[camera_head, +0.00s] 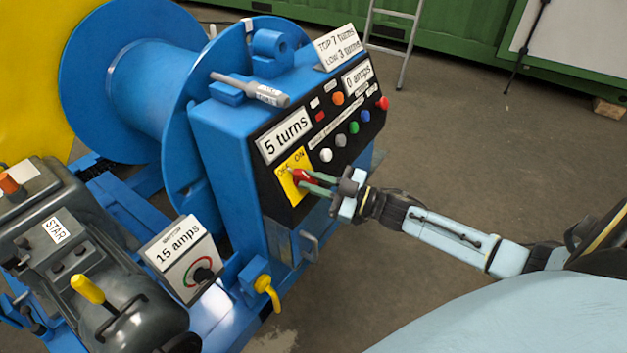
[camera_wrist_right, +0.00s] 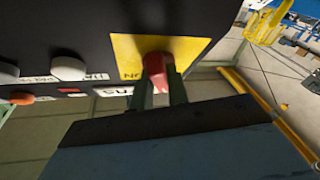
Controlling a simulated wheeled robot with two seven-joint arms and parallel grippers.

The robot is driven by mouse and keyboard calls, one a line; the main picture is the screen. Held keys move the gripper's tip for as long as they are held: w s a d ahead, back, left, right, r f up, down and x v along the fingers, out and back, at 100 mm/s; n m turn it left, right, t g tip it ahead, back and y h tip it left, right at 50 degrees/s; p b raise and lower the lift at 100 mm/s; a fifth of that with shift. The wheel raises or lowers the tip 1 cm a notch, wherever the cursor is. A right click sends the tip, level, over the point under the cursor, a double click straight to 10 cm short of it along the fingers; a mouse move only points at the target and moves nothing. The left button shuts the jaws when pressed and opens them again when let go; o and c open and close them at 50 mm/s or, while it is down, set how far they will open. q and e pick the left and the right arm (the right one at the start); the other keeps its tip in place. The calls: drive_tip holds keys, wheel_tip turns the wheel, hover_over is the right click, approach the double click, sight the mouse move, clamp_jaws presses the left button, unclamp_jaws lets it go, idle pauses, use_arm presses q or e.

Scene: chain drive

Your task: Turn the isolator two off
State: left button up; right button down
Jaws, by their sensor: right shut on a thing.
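A red isolator handle (camera_head: 300,177) sits on a yellow plate (camera_head: 288,168) marked OFF and ON, low on the black panel face of the blue winch cabinet. My right gripper (camera_head: 312,183) reaches in from the right and is shut on the red handle. In the right wrist view the red handle (camera_wrist_right: 157,71) stands between the two green fingers (camera_wrist_right: 160,92), in front of the yellow plate (camera_wrist_right: 150,50). The handle's exact angle is partly hidden by the fingers. My left gripper is not in view.
The panel above carries a "5 turns" sign (camera_head: 285,136), a white knob (camera_head: 326,155) and several coloured knobs. A yellow hook-shaped handle (camera_head: 267,290) and a "15 amps" box (camera_head: 180,256) are at lower left. A blue drum (camera_head: 150,80) stands behind.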

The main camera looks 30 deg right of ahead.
drive_tip(key=n+g, duration=0.1)
drive_tip(key=n, duration=0.1)
drive_tip(key=n+g+y, duration=0.1)
drive_tip(key=n, duration=0.1)
drive_tip(key=shift+w+d+r, duration=0.15)
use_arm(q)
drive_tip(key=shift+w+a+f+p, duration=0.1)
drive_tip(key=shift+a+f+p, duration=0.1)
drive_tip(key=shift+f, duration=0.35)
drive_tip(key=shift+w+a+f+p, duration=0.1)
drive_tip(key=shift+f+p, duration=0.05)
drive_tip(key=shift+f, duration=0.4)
use_arm(e)
drive_tip(key=shift+n+g+y, duration=0.4)
drive_tip(key=shift+n+g, duration=0.1)
drive_tip(key=shift+n, duration=0.5)
drive_tip(key=c, duration=1.4)
unclamp_jaws()
drive_tip(key=shift+o, duration=0.2)
